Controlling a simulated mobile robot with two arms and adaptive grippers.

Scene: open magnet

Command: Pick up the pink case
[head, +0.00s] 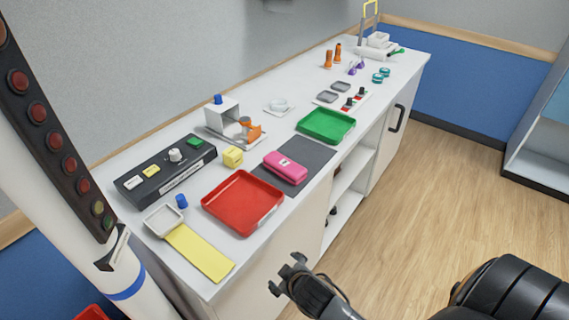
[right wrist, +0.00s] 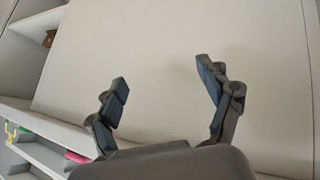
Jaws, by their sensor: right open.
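The pink case (head: 285,167) lies on a dark grey mat (head: 318,152) on the white counter in the head view. It is a rounded oblong box with a small pale label on its near side. My right gripper (head: 284,273) is in front of the counter, lower than the top and apart from the case. In the right wrist view my right gripper (right wrist: 162,76) has its fingers spread with nothing between them, facing a plain pale panel. A small pink patch at that view's lower left is too small to identify. My left gripper is in neither view.
A red tray (head: 232,222) stands left of the case, near the counter edge, and a green tray (head: 327,136) stands behind it to the right. Open shelves (head: 345,197) are below the counter.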

